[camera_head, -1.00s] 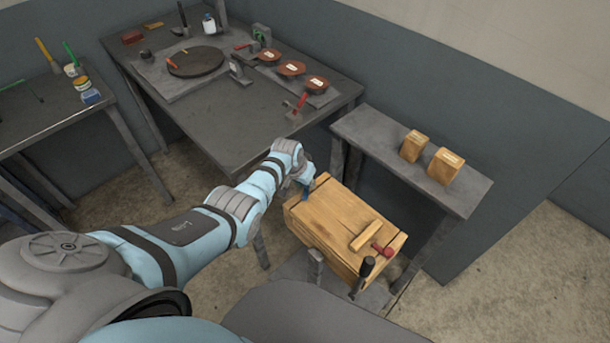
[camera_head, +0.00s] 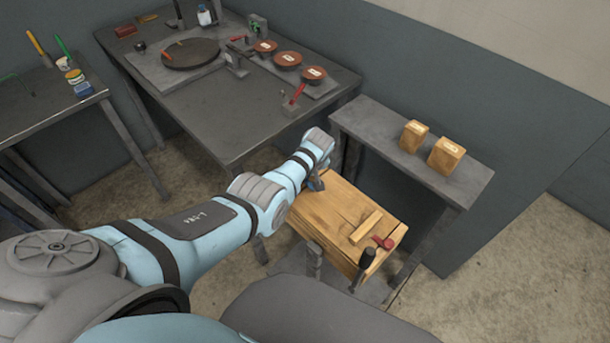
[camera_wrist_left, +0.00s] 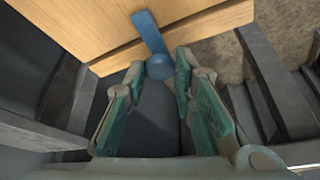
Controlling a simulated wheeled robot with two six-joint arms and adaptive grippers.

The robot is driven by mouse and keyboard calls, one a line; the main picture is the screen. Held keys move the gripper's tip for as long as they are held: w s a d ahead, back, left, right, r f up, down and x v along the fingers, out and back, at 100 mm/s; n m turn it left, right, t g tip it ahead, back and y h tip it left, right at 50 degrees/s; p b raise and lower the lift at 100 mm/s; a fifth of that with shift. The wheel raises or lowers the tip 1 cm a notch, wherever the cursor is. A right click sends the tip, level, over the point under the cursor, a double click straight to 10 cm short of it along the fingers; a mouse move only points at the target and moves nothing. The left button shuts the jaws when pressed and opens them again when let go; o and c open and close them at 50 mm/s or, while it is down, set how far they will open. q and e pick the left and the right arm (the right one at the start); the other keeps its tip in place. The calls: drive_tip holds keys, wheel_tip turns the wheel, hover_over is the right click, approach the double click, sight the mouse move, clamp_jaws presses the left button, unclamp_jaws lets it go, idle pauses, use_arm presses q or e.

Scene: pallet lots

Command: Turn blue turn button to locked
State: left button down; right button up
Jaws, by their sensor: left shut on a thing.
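The wooden crate (camera_head: 340,210) sits on a low stand, with a wooden bar on top and a red turn button (camera_head: 383,242) at its near right. The blue turn button (camera_wrist_left: 149,34) shows in the left wrist view as a flat blue strip with a round end, lying across the seam between two wooden boards. My left gripper (camera_wrist_left: 160,70) is shut on the round end, one finger on each side. In the head view my left gripper (camera_head: 316,181) is at the crate's far left edge, and my wrist mostly hides the button. My right gripper is not in view.
A black-handled tool (camera_head: 367,258) stands at the crate's near side. A grey shelf (camera_head: 455,187) with two wooden blocks is behind right. A dark table (camera_head: 240,120) with discs and tools is behind left. Another table with small pots stands far left.

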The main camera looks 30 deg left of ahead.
use_arm(q)
drive_tip(key=shift+n+g+b, duration=0.3)
drive_tip(key=shift+n, duration=0.2)
drive_tip(key=c, duration=1.3)
unclamp_jaws()
drive_tip(key=shift+c, duration=0.2)
drive_tip(key=v, duration=1.2)
drive_tip(key=shift+d, duration=0.15)
drive_tip(key=shift+s+f, duration=0.1)
drive_tip(key=shift+f, duration=0.1)
